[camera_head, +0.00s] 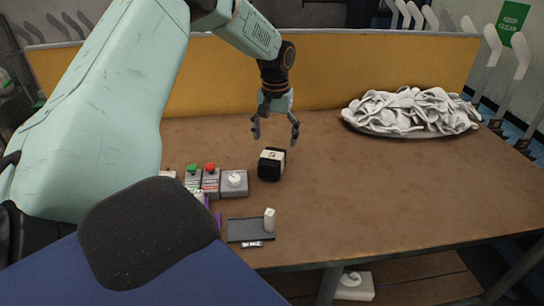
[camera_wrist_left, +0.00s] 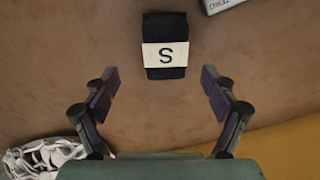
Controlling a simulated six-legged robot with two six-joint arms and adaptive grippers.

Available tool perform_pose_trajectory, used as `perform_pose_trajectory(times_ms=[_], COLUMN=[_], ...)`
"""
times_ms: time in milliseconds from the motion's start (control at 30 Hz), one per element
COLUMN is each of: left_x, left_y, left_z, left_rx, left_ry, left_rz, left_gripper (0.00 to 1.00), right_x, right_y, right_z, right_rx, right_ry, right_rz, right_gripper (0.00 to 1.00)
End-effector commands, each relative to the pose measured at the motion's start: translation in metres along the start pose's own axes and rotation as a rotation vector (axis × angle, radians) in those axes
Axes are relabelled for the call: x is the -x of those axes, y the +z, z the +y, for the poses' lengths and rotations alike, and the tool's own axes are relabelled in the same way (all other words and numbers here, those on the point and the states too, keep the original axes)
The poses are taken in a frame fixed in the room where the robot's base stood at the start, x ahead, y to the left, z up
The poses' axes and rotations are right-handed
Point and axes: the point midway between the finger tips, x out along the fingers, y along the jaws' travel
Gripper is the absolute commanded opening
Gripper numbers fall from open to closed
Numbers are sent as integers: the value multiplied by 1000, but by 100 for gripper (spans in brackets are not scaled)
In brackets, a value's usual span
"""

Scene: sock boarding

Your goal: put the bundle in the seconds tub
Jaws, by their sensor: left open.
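The bundle (camera_head: 271,165) is a small black block with a white band, standing on the brown table near its middle. In the left wrist view the bundle (camera_wrist_left: 165,47) shows a letter S on its band, just beyond the fingertips. My left gripper (camera_head: 275,132) is open and empty, above and slightly behind the bundle. Its two fingers (camera_wrist_left: 160,80) are spread wide in the left wrist view and do not touch the bundle. My right gripper is not in view. I cannot make out a seconds tub in these frames.
Control boxes with green and red buttons (camera_head: 210,180) and a grey dial box (camera_head: 234,183) are left of the bundle. A dark tray (camera_head: 244,230) with a white block (camera_head: 269,220) lies nearer. A heap of white socks (camera_head: 412,108) is at back right. The table's right side is clear.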

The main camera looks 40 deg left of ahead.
Motion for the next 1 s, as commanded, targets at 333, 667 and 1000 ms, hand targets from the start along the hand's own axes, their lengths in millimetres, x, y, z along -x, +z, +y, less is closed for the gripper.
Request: perform_pose_trajectory(times_ms=[333,667,1000], left_x=[-30,-71,-78], left_y=[1,1,0], left_z=[-2,-9,-8], left_rx=[16,15,15], left_ry=[-1,-2,1], left_rz=[-4,-5,-1], left_gripper=[85,85,82], right_x=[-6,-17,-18], right_y=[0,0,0], right_z=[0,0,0], right_rx=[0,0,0], right_ry=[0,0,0], right_rz=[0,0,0], right_gripper=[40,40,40])
